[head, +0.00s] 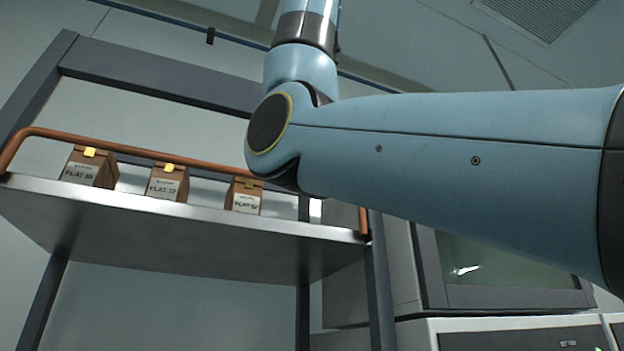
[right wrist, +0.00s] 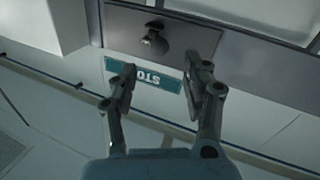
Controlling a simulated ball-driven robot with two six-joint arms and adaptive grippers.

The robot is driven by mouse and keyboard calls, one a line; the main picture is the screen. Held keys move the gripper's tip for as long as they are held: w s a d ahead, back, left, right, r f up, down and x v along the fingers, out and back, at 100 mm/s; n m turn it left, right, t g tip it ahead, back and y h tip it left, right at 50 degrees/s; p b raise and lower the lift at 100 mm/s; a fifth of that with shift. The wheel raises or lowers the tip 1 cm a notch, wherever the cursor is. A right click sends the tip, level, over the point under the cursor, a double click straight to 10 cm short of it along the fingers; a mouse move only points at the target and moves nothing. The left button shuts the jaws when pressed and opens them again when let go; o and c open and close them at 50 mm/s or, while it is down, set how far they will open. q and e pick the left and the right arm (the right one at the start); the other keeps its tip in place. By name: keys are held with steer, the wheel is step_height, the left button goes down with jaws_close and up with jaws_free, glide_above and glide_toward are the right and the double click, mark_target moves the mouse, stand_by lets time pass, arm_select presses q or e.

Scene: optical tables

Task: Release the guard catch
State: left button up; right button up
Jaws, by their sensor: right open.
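In the right wrist view, a dark round knob (right wrist: 154,39) sticks out from a grey metal plate (right wrist: 208,38) near the top. It may be the guard catch, but I cannot be sure. My left gripper is not in view.
In the head view, a metal shelf (head: 180,225) with a copper-coloured rail (head: 130,150) holds three brown boxes (head: 168,183) with labels. A grey cabinet with a dark window (head: 500,265) stands at the right, partly behind my arm.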

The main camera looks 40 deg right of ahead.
steer(key=p+x, duration=0.3)
steer(key=x, duration=0.5)
steer(key=shift+w+d, duration=0.15)
steer(key=shift+d, duration=0.05)
steer(key=shift+w, duration=0.1)
steer(key=shift+c, duration=1.4)
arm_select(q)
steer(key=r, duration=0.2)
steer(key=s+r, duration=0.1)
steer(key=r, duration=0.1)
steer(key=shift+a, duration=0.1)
arm_select(e)
jaws_close()
